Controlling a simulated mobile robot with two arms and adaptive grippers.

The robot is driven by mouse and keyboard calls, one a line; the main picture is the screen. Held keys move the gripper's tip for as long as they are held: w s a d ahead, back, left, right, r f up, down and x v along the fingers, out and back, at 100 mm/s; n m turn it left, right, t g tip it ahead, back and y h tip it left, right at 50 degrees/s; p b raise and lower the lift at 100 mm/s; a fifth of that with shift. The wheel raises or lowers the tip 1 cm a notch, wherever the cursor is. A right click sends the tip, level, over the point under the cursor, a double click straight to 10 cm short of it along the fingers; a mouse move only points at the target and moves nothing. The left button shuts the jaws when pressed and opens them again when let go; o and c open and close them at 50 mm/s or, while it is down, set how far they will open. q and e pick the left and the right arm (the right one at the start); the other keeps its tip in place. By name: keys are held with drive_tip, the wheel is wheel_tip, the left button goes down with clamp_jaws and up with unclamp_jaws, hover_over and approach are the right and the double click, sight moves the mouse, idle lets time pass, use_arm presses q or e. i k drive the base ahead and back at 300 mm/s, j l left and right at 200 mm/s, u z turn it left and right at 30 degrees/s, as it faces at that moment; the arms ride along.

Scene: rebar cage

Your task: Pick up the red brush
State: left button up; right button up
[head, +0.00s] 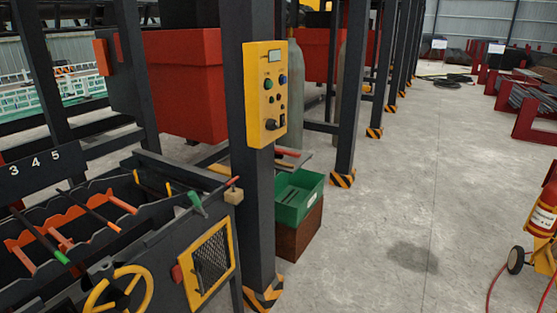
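I cannot clearly make out a red brush. A small red-tipped stick (232,182) rises beside a tan block (233,196) at the right end of the dark machine. A thin red item (286,153) lies on a ledge just right of the black post, partly hidden by the post. Both are too small to identify for certain. Neither of my grippers shows in the head view.
A dark machine (150,235) with a yellow handwheel (118,292) fills the lower left. A black post carries a yellow control box (265,95). A green bin (298,197) sits on a brown box. A red extinguisher (543,210) stands right. The concrete floor between is clear.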

sight(278, 152)
drive_tip(key=i+u, duration=0.2)
drive_tip(key=u, duration=3.05)
drive_tip(key=z, duration=3.25)
drive_tip(key=i+l+u, duration=0.1)
drive_tip(key=u, duration=0.25)
drive_tip(key=l+u, duration=0.1)
drive_tip(key=u, duration=0.25)
drive_tip(key=i+l+u, duration=0.1)
drive_tip(key=u, duration=0.25)
drive_tip(key=i+l+u, duration=0.25)
drive_tip(key=l+u, duration=0.2)
drive_tip(key=l, duration=0.75)
drive_tip(key=l+u, duration=0.4)
drive_tip(key=l, duration=0.85)
